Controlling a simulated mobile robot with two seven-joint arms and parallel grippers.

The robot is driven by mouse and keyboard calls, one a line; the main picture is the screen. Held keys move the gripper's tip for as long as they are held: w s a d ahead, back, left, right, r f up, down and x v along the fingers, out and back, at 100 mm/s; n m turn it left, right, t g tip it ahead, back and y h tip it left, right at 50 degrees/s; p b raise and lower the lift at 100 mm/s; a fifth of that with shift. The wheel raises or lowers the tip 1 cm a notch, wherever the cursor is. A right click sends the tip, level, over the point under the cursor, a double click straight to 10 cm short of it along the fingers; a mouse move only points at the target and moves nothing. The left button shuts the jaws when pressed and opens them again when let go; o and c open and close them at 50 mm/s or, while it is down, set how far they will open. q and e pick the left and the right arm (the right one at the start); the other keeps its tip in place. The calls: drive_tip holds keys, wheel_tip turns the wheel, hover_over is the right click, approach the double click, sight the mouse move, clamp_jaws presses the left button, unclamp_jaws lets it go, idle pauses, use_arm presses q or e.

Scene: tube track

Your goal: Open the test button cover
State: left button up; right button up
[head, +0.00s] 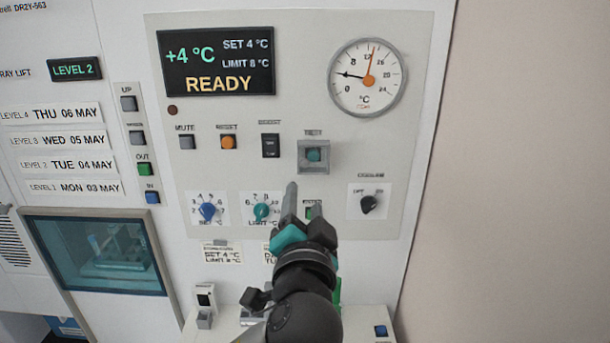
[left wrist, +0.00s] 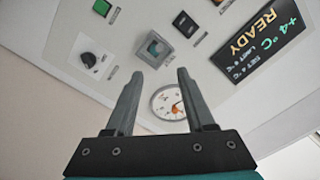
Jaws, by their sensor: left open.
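The test button (head: 314,155) is a teal square in a grey, box-like surround under the TEST label on the panel. Its cover seems to be this see-through box lying over the button, but its edges are hard to make out. The button also shows in the left wrist view (left wrist: 155,47), just beyond the fingertips. My left gripper (head: 303,205) is open and empty, below the button and apart from it in the head view. In the left wrist view its two fingers (left wrist: 159,74) point toward the panel. My right gripper is not in view.
The reset button (head: 228,142) and a black rocker switch (head: 270,145) sit left of the test button. The cooling knob (head: 369,203) is lower right, the teal limit knob (head: 261,211) lower left. A round dial (head: 368,78) is above right. The panel between is flat.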

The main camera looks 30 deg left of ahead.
sight(305, 164)
use_arm(q)
drive_tip(key=b+x, duration=0.1)
drive_tip(key=x, duration=1.3)
drive_tip(key=shift+w, duration=0.15)
clamp_jaws()
idle(1.3)
